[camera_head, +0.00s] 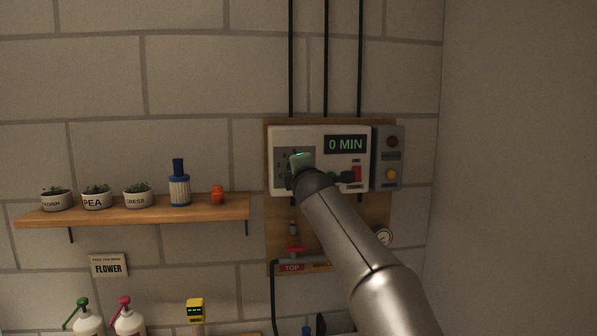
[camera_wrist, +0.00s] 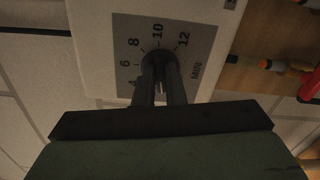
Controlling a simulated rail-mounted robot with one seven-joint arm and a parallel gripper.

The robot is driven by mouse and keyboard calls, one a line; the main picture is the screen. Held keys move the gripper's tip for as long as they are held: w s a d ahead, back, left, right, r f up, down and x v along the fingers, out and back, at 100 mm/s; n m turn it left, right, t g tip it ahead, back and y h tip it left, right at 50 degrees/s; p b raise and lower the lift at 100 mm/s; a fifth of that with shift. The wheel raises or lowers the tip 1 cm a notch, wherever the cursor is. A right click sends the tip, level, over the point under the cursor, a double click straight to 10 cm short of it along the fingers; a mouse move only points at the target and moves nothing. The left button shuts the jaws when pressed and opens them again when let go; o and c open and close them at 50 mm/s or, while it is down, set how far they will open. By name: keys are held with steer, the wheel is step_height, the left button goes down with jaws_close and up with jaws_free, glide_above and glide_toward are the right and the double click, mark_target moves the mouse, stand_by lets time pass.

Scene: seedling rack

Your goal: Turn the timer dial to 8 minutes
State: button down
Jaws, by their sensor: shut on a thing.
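The timer box (camera_head: 315,135) is a white panel on a wooden backboard on the wall. Its display (camera_head: 345,144) reads 0 MIN in green. In the head view my gripper (camera_head: 299,168) is at the left half of the box, over the grey scale plate, and the dial is hidden behind it. In the wrist view the dark dial (camera_wrist: 159,57) sits on the scale plate (camera_wrist: 125,35), which shows 4, 6, 8, 10, 12 and MIN. My gripper (camera_wrist: 160,78) is shut on the dial, one finger on each side. The dial's pointer cannot be made out.
A red switch (camera_head: 357,173) is right of my gripper on the box. A grey box with buttons (camera_head: 388,143) adjoins it. Below are a red-handled valve (camera_head: 295,249) and a gauge (camera_head: 384,236). A shelf (camera_head: 220,210) with pots is at left.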

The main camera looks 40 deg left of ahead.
steer(key=m, duration=2.8)
steer(key=shift+s+a+f, duration=0.15)
steer(key=shift+s+a, duration=0.05)
stand_by(0.3)
steer(key=c, duration=1.5)
jaws_free()
